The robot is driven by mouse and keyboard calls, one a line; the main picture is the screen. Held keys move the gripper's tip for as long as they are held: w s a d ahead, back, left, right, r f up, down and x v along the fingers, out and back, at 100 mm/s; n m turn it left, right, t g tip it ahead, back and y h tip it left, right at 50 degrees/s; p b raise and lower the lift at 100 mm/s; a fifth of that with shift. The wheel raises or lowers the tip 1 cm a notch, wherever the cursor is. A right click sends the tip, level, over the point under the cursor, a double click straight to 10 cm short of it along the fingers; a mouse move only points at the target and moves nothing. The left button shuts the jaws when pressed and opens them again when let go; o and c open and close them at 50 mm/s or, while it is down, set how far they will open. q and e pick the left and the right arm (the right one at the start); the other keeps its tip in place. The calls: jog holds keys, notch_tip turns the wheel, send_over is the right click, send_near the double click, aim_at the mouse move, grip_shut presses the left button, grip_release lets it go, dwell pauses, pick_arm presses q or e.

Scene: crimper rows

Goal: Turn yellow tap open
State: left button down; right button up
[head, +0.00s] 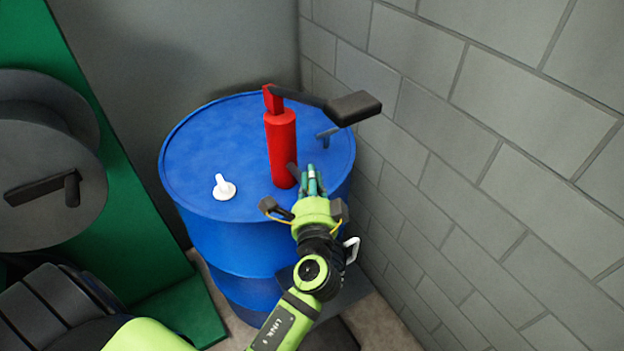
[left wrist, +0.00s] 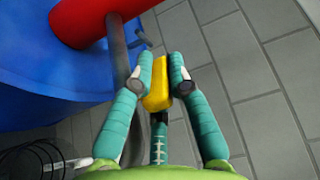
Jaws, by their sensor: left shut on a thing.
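The yellow tap (left wrist: 157,93) shows in the left wrist view as a yellow handle between the two teal fingers of my left gripper (left wrist: 161,72). The gripper is shut on it. In the head view my left gripper (head: 312,182) is at the right front of the blue drum (head: 225,150), beside the lower end of the red pump (head: 281,145). The tap is hidden behind the fingers there. A grey pipe (left wrist: 117,60) runs down beside the fingers in the left wrist view. My right gripper is not in view.
The pump's black lever (head: 352,107) sticks out to the right above my left gripper. A white fitting (head: 223,187) stands on the drum top. A grey block wall (head: 480,150) is close on the right. A grey reel (head: 45,160) is at the left.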

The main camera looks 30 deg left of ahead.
pick_arm(q)
jog(key=shift+f, duration=0.4)
jog(key=c, duration=1.3)
grip_release()
jog(key=shift+c, duration=0.2)
jog(key=shift+o, duration=1.1)
jog(key=shift+s, duration=0.1)
jog(key=shift+r, duration=0.1)
jog(key=v, duration=1.2)
jog(key=shift+r, duration=0.15)
